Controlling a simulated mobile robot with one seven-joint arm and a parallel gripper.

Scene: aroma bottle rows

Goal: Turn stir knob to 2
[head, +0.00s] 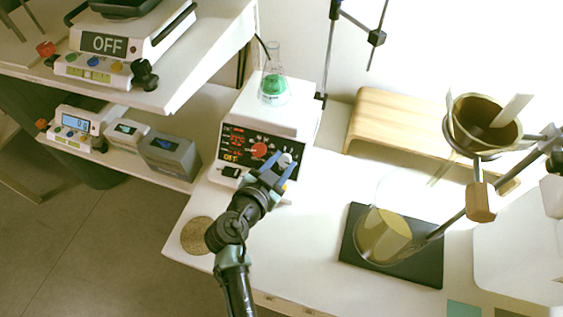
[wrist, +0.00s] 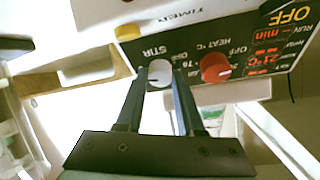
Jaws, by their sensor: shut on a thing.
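The hotplate stirrer (head: 265,120) stands on the white bench with its dark control panel facing my arm. A flask with green liquid (head: 273,88) stands on its top. The white stir knob (wrist: 158,73) is at the panel end marked STIR; it also shows in the head view (head: 285,160). The red heat knob (wrist: 215,68) is beside it. My gripper (wrist: 160,82) is shut on the stir knob, one blue finger on each side; it also shows in the head view (head: 277,167). The scale numbers around the stir knob are too small or hidden to read.
A beaker (head: 383,237) stands on a dark mat (head: 422,262) to the right, below a funnel (head: 487,122) on a stand. A wooden riser (head: 385,125) is behind. A round cork mat (head: 196,236) lies left of my arm. Balances stand on the left shelves.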

